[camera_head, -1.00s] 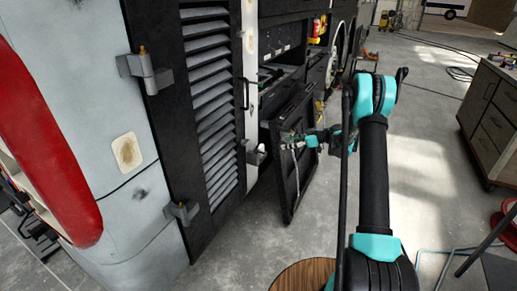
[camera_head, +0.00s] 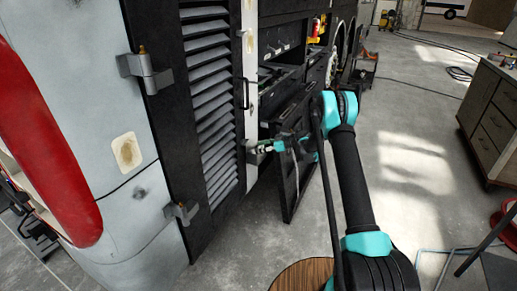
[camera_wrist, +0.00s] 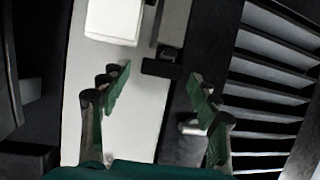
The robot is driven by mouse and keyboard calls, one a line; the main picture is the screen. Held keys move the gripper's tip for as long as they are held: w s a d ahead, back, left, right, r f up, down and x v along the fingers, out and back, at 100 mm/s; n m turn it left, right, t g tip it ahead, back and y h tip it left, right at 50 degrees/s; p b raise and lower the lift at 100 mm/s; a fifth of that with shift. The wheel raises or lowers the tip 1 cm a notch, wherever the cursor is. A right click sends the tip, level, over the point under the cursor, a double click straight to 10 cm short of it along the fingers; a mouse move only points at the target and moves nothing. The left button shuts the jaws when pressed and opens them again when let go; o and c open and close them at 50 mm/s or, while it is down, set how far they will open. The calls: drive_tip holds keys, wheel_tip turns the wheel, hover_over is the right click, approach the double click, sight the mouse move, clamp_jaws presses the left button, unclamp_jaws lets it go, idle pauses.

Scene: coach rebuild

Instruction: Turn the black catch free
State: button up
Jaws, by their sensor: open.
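The black catch (camera_wrist: 160,69) is a short dark bar in the wrist view. It lies crosswise at the end of a grey metal block, at the edge between the white post and the dark louvred door. My gripper (camera_wrist: 158,80) is open, with its two green fingers on either side of the catch in the picture; I see no grip on it.
A white block (camera_wrist: 113,20) sits next to the grey block (camera_wrist: 173,22) in the wrist view. A dark open panel (camera_head: 290,190) hangs behind my gripper. Hinges (camera_head: 182,212) are on the door's left side.

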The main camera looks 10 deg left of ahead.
drive_tip(key=shift+a+f, duration=0.15)
drive_tip(key=shift+a, duration=0.2)
drive_tip(key=shift+c, duration=0.5)
drive_tip(key=c, duration=1.1)
drive_tip(key=shift+o, duration=0.2)
drive_tip(key=shift+m+t+h, duration=0.3)
drive_tip(key=shift+m+t, duration=0.5)
drive_tip(key=shift+t, duration=0.1)
drive_tip(key=o, duration=1.2)
drive_tip(key=shift+c, duration=0.2)
drive_tip(key=v, duration=1.2)
